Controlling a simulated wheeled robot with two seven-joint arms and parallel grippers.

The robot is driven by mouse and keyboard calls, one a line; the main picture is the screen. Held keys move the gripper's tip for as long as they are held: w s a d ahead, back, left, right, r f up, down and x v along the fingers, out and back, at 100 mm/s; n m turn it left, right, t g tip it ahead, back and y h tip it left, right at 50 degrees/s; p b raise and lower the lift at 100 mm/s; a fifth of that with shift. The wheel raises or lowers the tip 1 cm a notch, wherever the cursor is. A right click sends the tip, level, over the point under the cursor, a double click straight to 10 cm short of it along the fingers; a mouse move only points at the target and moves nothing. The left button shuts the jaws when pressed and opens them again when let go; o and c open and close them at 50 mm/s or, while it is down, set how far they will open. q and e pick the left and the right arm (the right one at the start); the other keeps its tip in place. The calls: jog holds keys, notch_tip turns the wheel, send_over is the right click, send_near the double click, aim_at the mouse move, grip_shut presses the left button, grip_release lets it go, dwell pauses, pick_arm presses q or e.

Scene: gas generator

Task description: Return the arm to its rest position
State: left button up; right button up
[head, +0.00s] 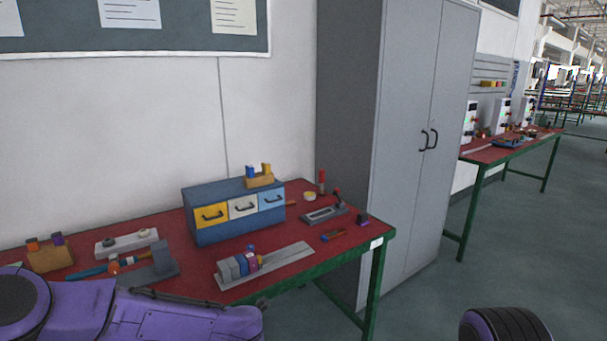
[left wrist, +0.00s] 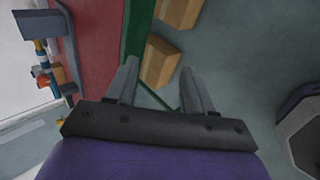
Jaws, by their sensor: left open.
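My left arm (head: 185,312), purple and black, lies across the bottom left of the head view, in front of the red table. Its gripper cannot be made out clearly there. In the left wrist view my left gripper (left wrist: 159,68) is open, with its two grey fingers apart and nothing held between them. It points past the table's green edge (left wrist: 137,45), over the grey floor. My right gripper is not in view; a dark rounded part with purple edging, probably of my right arm, shows at the bottom right of the head view.
The red table (head: 318,254) carries a blue drawer box (head: 210,234), a grey fixture with cylinders (head: 285,259) and tools. A grey cabinet (head: 398,110) stands right of it. Brown boxes (left wrist: 160,62) lie beyond the fingers in the left wrist view. Open floor (head: 520,230) is at right.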

pick_arm(q)
jog(key=s+a+f+m+h, duration=0.1)
jog(key=s+f+m+h, duration=0.1)
jog(key=s+f+m, duration=1.15)
jog(key=s+a+f+m+g, duration=0.1)
jog(key=s+a+f+m, duration=0.1)
jog(key=s, duration=0.5)
jog(key=s+a+f+m+g, duration=0.1)
jog(key=s+a, duration=0.3)
jog(key=s, duration=0.4)
jog(key=s+a+f+m+g, duration=0.1)
jog(key=s+a+f+m, duration=0.2)
jog(key=s, duration=0.4)
jog(key=shift+s+a+f, duration=0.15)
jog(key=shift+s+a, duration=0.1)
jog(key=shift+s, duration=0.05)
